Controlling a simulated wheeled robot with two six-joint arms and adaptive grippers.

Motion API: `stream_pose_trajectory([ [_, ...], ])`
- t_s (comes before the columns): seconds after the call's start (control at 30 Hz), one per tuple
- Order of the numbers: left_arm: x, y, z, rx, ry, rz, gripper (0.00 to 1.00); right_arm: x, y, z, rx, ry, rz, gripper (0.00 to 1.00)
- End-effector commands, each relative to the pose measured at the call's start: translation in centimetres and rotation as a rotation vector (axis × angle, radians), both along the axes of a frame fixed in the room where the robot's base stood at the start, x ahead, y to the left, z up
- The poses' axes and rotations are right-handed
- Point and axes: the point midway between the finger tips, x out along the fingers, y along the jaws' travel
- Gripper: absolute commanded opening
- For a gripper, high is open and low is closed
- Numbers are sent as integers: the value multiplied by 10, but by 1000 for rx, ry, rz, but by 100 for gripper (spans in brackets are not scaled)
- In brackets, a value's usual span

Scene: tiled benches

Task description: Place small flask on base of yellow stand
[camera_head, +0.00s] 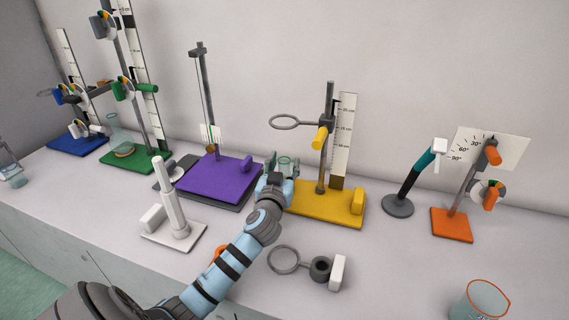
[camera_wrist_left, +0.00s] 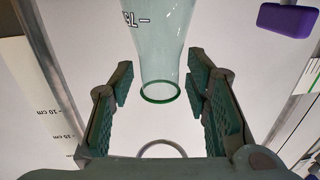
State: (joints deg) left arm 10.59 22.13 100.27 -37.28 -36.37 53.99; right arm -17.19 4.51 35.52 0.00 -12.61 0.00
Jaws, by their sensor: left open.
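The small flask (camera_wrist_left: 160,45) is clear pale-green glass with a green rim. The left wrist view looks upside down, with the flask's neck between the spread finger pads and space on both sides. In the head view the flask (camera_head: 285,163) shows faintly beyond my left gripper (camera_head: 277,180), over the back left part of the yellow stand's base (camera_head: 325,207). Its bottom is hidden, so I cannot tell whether it rests there. My left gripper is open (camera_wrist_left: 160,95). The yellow stand carries a ring (camera_head: 285,122), a yellow clamp knob and a ruler. My right gripper is out of view.
A purple stand (camera_head: 215,180) is left of the gripper. A white stand (camera_head: 172,230) and a loose ring clamp (camera_head: 320,268) lie nearer. A grey-based stand (camera_head: 398,206) and an orange stand (camera_head: 452,225) are right. A beaker (camera_head: 480,302) is front right.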

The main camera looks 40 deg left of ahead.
Motion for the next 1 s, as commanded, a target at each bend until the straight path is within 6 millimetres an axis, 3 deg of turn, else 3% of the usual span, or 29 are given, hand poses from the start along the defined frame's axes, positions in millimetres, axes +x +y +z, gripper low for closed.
stream_pose_trajectory([
  [0.2,-42,-22,-1,-2,1,-3,43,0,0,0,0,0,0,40],
  [0.33,-57,-29,-1,0,1,-1,43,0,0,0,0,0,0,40],
  [0.87,-59,-30,0,0,1,-1,43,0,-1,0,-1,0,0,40],
  [1.0,-59,-30,15,0,0,-1,43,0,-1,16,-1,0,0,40],
])
